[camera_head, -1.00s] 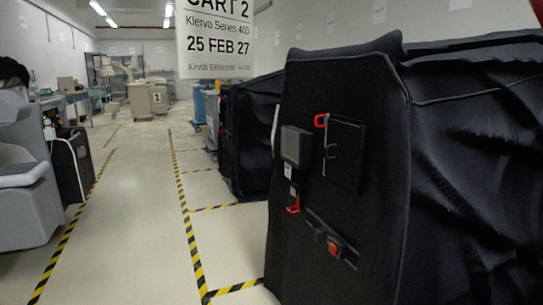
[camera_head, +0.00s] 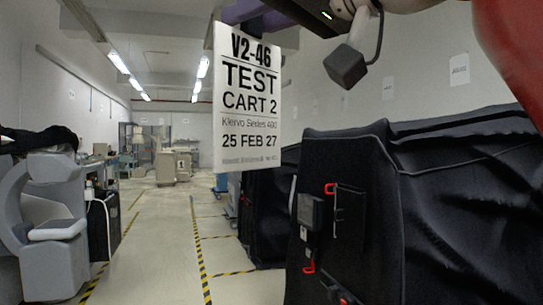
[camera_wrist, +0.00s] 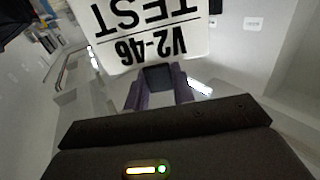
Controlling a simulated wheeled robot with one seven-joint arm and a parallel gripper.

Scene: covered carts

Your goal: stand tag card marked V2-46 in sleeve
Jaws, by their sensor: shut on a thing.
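The white tag card (camera_head: 247,100), printed V2-46 TEST CART 2, hangs upright in the head view, left of the nearest covered cart. My gripper (camera_wrist: 158,80) is shut on the card's top edge. In the wrist view the card (camera_wrist: 135,25) appears upside down between the purple fingers. A black flat panel (camera_head: 350,217) with a red clip at its upper left is on the cart's black front; I cannot tell whether it is the sleeve. The card is in the air, apart from the panel.
The covered cart (camera_head: 430,200) fills the right side. The aisle (camera_head: 160,235) is clear between striped floor lines. Grey equipment (camera_head: 52,235) stands at left.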

